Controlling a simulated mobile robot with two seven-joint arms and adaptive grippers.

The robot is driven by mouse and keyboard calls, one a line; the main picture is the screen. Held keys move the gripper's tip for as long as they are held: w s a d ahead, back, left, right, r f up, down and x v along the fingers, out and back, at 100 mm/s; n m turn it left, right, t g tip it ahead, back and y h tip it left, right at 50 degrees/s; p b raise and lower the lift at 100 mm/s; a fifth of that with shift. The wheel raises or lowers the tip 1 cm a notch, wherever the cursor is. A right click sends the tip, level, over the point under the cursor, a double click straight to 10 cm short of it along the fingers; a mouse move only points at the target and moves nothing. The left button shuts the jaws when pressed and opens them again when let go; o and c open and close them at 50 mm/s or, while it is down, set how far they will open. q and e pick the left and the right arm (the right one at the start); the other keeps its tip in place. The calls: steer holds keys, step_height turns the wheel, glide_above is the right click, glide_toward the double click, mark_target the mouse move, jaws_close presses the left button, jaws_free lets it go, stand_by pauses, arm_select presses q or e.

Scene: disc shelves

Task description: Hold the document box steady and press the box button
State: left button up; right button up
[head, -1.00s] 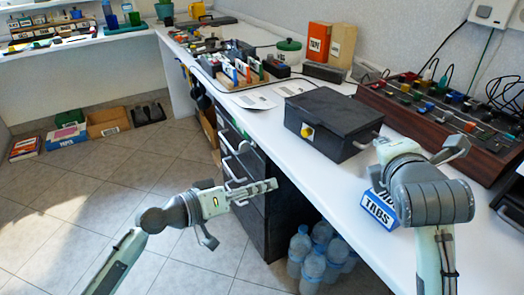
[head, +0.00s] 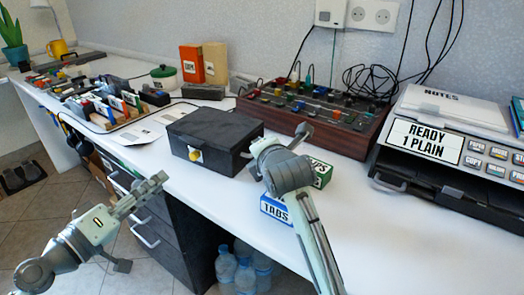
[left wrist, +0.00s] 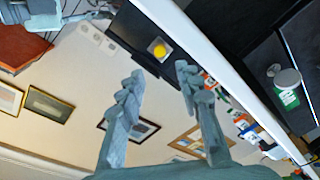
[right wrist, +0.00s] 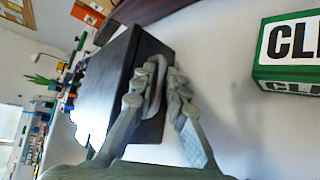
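The black document box (head: 215,133) stands on the white counter, with a yellow button (head: 195,155) on its front face. The button also shows on a pale plate in the left wrist view (left wrist: 159,50). My left gripper (head: 152,188) is open and empty in front of the counter, apart from the box, left of and below the button in the head view. My right gripper (right wrist: 160,75) is at the box's right side, its fingers closed around the grey handle (right wrist: 157,95). In the head view my right wrist hides that handle.
A blue TABS box (head: 275,208) and a green box (head: 322,173) stand close to my right arm. A control panel (head: 300,125) is behind, and a black READY machine (head: 440,190) is to the right. Drawer handles (head: 145,236) project below the counter's left part.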

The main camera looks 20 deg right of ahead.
stand_by(0.5)
arm_select(q)
jaws_close()
stand_by(1.3)
